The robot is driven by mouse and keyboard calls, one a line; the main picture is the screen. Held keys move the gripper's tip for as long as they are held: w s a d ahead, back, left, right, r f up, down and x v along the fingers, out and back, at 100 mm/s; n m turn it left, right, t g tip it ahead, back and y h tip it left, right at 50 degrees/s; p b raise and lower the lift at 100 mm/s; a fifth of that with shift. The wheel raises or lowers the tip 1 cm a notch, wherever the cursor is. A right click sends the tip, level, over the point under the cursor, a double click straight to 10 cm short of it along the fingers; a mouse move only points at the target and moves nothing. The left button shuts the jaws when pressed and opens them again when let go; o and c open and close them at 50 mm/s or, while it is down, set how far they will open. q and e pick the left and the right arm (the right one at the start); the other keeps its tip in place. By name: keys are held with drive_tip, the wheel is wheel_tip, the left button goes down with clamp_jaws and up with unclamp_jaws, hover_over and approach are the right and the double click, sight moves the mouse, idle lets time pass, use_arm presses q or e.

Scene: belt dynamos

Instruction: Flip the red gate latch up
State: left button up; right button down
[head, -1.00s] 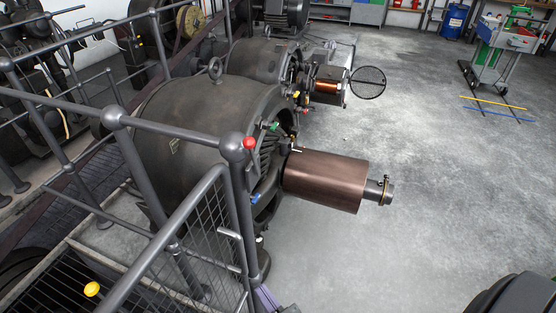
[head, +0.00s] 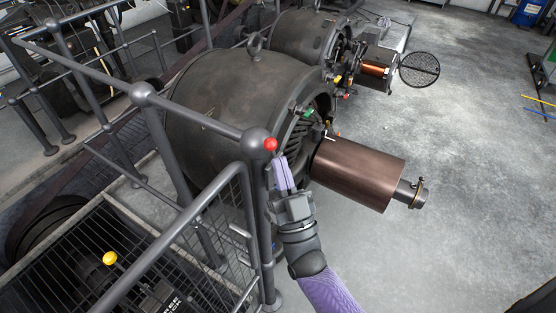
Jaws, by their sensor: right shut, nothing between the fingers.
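The red knob of the gate latch (head: 270,144) sits at the top of the grey gate post, just right of the round ball cap (head: 256,140). The rest of the latch is hidden or too small to make out. My right gripper (head: 281,160) has purple fingers and is shut and empty. Its fingertips point up, just below and right of the red knob. I cannot tell whether they touch it. My left gripper is not in view.
Grey railings with a mesh gate panel (head: 205,228) stand at the left. A large dark dynamo (head: 225,90) is behind the post, and its copper-brown cylinder (head: 358,172) juts out to the right. A yellow knob (head: 110,258) is at lower left. The floor at right is open.

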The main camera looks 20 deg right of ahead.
drive_tip(key=shift+w+f, duration=0.15)
drive_tip(key=shift+w, duration=0.45)
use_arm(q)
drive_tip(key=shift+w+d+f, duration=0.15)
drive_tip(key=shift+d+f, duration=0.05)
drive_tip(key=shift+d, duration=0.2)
use_arm(e)
drive_tip(key=shift+w, duration=0.3)
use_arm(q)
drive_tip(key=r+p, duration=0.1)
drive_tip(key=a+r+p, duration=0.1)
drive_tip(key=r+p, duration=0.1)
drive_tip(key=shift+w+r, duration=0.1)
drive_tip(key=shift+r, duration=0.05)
use_arm(e)
drive_tip(key=m+h, duration=0.1)
drive_tip(key=d+m+g+h, duration=0.1)
drive_tip(key=w+r+m+h, duration=0.1)
drive_tip(key=m, duration=0.1)
drive_tip(key=shift+w+d+g, duration=0.1)
drive_tip(key=shift+d+g, duration=0.15)
drive_tip(key=shift+g, duration=0.15)
